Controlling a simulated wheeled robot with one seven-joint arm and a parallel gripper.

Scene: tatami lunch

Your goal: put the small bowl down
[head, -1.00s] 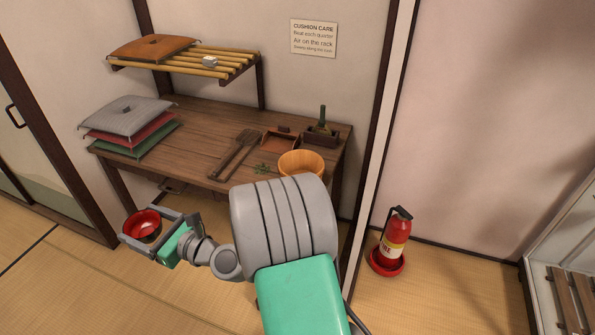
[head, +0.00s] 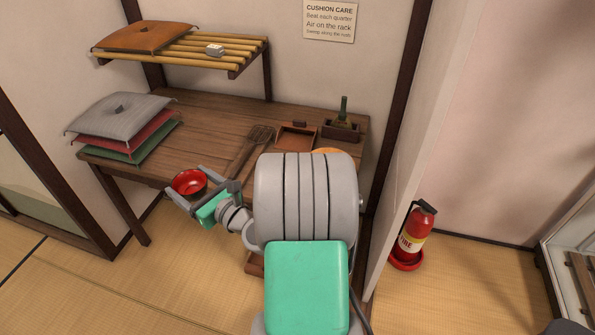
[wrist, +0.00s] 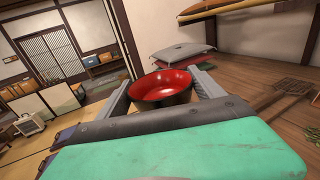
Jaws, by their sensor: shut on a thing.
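The small bowl (head: 189,183) is red inside and dark outside. My gripper (head: 190,187) is shut on it, with a grey finger on either side. In the head view it appears at the front edge of the wooden table (head: 190,118); I cannot tell whether it is over the tabletop. The bowl (wrist: 162,88) is roughly upright between the fingers in the wrist view, and its underside is partly hidden by my gripper.
Stacked cushions (head: 118,125) are at the table's left. A slatted rack (head: 205,55) hangs above. Bare tabletop shows between cushions and brush.

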